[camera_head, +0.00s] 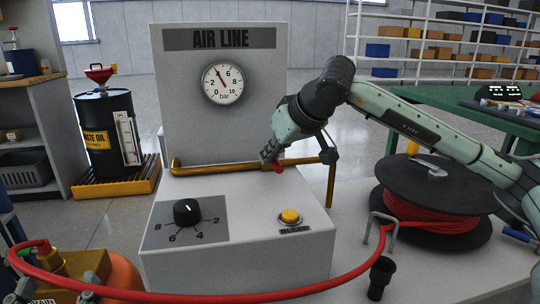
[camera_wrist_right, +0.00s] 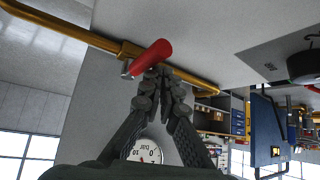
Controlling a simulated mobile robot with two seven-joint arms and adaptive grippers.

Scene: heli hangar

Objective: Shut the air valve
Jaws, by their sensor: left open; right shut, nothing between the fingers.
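The air valve's red handle (camera_head: 278,168) shows as a small red piece on the brass pipe (camera_head: 215,168) of the AIR LINE panel, mostly hidden behind my right gripper (camera_head: 270,158). In the right wrist view the red handle (camera_wrist_right: 152,57) lies across the brass pipe (camera_wrist_right: 75,30). There my right gripper (camera_wrist_right: 160,76) is shut, its fingertips right beside the handle, with nothing between them. I cannot tell whether they touch it. My left gripper (camera_head: 58,288) is at the lower left, fingers apart, near a brass fitting (camera_head: 50,258) and orange tank (camera_head: 118,278).
The pressure gauge (camera_head: 222,83) needle points near 4. A black knob (camera_head: 187,212) and yellow button (camera_head: 290,216) sit on the grey box (camera_head: 240,265). A red hose (camera_head: 210,297) curves across the front to a black reel (camera_head: 400,260).

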